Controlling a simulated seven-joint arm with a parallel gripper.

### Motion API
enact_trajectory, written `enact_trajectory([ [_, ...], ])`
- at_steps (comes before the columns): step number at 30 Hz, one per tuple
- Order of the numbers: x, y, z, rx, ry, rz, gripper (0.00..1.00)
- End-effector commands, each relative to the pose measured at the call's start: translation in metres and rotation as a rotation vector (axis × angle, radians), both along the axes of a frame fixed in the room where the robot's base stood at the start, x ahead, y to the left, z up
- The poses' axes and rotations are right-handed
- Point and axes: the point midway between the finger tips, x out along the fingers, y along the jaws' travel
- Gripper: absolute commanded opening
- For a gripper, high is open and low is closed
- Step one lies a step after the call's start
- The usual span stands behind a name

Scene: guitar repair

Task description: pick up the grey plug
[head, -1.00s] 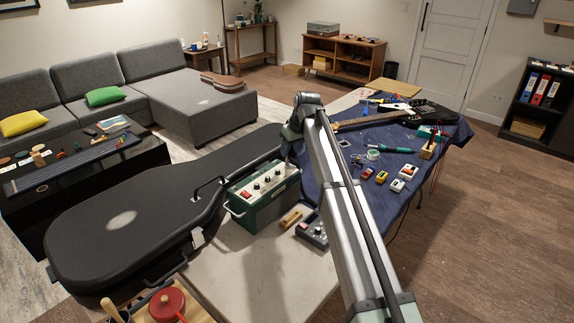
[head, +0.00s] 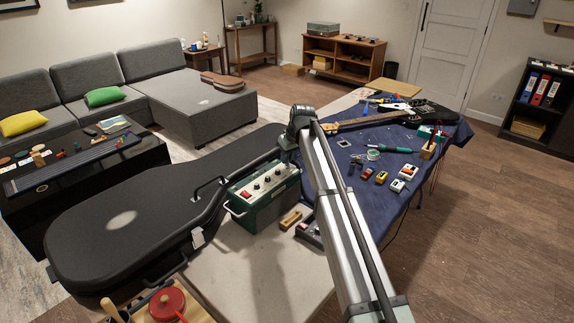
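I cannot make out the grey plug for certain. Small greyish and dark pieces lie on the blue cloth (head: 400,210) of the workbench, too small to tell apart. My arm rises from the bottom right to a bent joint near the green amplifier box (head: 262,198). Beyond that joint, the arm drops behind the amplifier. My gripper's fingers are not visible, so I cannot see what they are near or whether they hold anything.
A black guitar case (head: 130,210) lies left of the amplifier. Several small pedals, a solder reel (head: 373,155) and an electric guitar (head: 425,112) lie on the cloth. A wooden block (head: 290,220) sits before the amplifier. My arm hides part of the bench.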

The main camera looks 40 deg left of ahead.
Motion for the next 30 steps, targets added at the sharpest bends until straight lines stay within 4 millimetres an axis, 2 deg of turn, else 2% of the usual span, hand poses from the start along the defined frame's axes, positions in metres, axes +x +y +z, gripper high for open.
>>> enact_trajectory([
  [1, 0.000, 0.000, 0.000, 0.000, 0.000, 0.000, 0.12],
  [5, 0.000, 0.000, 0.000, 0.000, 0.000, 0.000, 0.00],
  [19, 0.000, 0.000, 0.005, 0.001, 0.000, 0.000, 0.00],
  [23, 0.001, 0.001, 0.020, 0.002, -0.001, 0.000, 0.00],
  [30, 0.001, 0.001, 0.062, 0.001, 0.000, 0.000, 0.00],
])
